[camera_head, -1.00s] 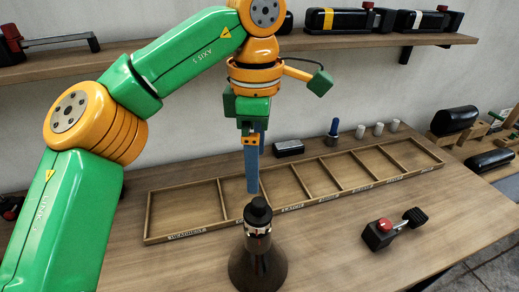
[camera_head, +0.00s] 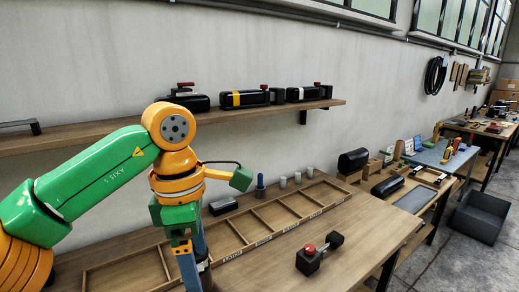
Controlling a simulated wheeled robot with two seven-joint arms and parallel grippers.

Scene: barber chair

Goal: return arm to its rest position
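My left arm (camera_head: 105,178), green and orange, comes in from the left in the head view. It bends down at an orange joint, so the gripper hangs over the wooden workbench (camera_head: 345,235). My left gripper (camera_head: 197,270) has blue fingers that point down. They look spread apart, and the lower ends run to the bottom edge of the picture. I see nothing held between them. A dark stand (camera_head: 207,278) shows only in part behind and beside the fingers. I cannot tell whether they touch it. My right gripper is not in view.
A wooden divided tray (camera_head: 318,212) lies along the bench back. A black block with a red knob (camera_head: 308,260) sits in front of it. A shelf (camera_head: 250,113) with several black devices is above. More benches and a grey bin (camera_head: 480,217) stand right.

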